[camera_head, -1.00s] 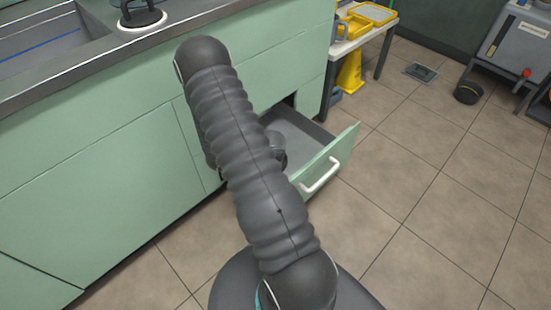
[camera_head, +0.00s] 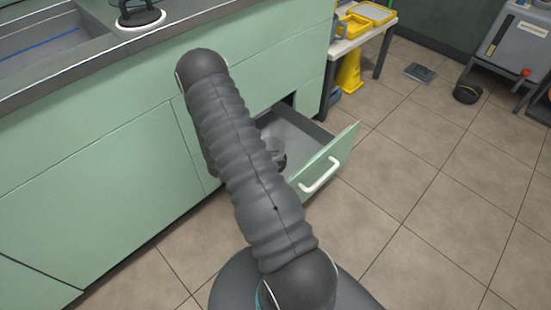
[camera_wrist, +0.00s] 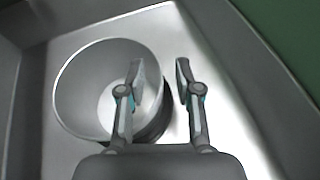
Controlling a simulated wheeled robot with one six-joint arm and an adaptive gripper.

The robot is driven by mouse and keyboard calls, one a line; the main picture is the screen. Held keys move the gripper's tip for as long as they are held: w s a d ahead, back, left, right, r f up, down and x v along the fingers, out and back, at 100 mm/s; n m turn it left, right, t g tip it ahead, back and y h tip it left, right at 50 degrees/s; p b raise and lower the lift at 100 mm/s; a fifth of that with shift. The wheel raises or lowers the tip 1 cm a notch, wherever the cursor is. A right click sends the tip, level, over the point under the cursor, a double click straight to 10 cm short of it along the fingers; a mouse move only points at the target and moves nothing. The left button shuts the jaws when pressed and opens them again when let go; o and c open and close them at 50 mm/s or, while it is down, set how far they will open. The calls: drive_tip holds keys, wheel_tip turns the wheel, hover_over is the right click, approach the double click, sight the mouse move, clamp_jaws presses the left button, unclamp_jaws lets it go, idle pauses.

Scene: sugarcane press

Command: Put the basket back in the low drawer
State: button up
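The low drawer (camera_head: 338,153) is pulled out of the green cabinet in the head view. The basket (camera_head: 279,154), a round grey container, is inside it, partly hidden by my arm. In the wrist view the basket (camera_wrist: 80,85) appears open-topped, within the drawer's walls and above or on its pale floor (camera_wrist: 235,100); I cannot tell if it rests flat. My gripper (camera_wrist: 160,78) is open, with a gap between its fingers. The left finger overlaps the basket's opening and the right finger is outside, with the rim between them. The head view hides my gripper.
The cabinet face (camera_head: 90,170) and counter edge (camera_head: 80,65) run along the left. A white table (camera_head: 365,35) with yellow things stands behind the drawer. The tiled floor right of the drawer is clear.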

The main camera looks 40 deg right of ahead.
drive_tip(key=shift+r, duration=0.2)
drive_tip(key=v, duration=1.1)
drive_tip(key=s+a+r+m+y, duration=0.3)
drive_tip(key=r+m, duration=0.1)
drive_tip(key=r, duration=0.6)
drive_tip(key=s+a+r+m+y, duration=0.2)
drive_tip(key=a+r+m, duration=0.15)
drive_tip(key=r, duration=0.65)
drive_tip(key=s+a+r+m+t+y, duration=0.7)
drive_tip(key=s+a+r, duration=0.5)
drive_tip(key=s+r, duration=0.2)
drive_tip(key=shift+a+r+m+t+y, duration=0.15)
drive_tip(key=shift+r+m+t+y, duration=0.3)
drive_tip(key=shift+r, duration=0.45)
